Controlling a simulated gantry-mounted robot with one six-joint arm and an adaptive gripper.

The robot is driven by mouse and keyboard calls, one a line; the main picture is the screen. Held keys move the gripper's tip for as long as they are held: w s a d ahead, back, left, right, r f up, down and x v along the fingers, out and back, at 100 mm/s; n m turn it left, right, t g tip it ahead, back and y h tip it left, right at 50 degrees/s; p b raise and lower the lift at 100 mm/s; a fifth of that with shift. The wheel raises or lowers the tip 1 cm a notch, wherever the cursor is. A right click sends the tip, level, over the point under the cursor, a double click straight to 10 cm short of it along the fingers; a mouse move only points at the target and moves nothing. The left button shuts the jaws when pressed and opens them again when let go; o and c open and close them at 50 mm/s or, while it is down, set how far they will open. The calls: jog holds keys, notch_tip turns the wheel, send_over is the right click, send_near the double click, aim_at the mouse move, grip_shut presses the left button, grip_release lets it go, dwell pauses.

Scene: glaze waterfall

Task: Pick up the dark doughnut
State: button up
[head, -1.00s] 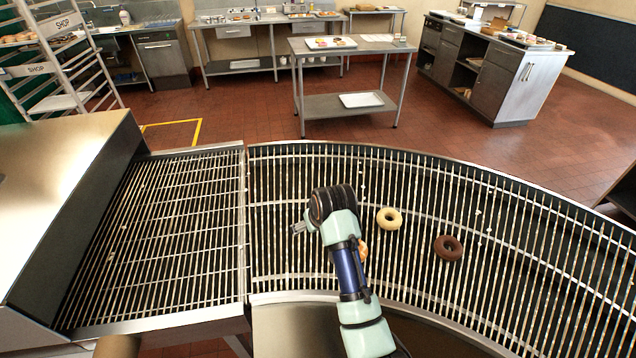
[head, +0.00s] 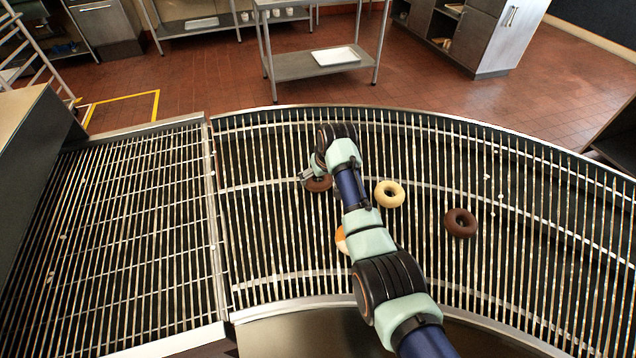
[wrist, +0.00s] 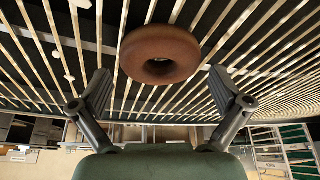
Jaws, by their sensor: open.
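A dark brown doughnut (head: 318,184) lies on the conveyor slats at my gripper (head: 309,175) in the head view, partly hidden by it. In the wrist view, a brown doughnut (wrist: 160,42) lies flat on the slats just beyond my open fingers (wrist: 161,76), centred between them. The fingers stand apart and hold nothing. Another dark brown doughnut (head: 460,222) lies to the right on the conveyor, well apart from my gripper.
A cream doughnut (head: 389,194) lies just right of my arm. An orange and white doughnut (head: 341,240) is mostly hidden behind my arm. The curved conveyor (head: 270,240) has a raised metal rim. A straight slatted section (head: 120,240) on the left is empty.

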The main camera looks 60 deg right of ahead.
jog(key=shift+x, duration=1.25)
jog(key=c, duration=0.8)
notch_tip(320, 180, up, 20)
jog(key=p, duration=0.5)
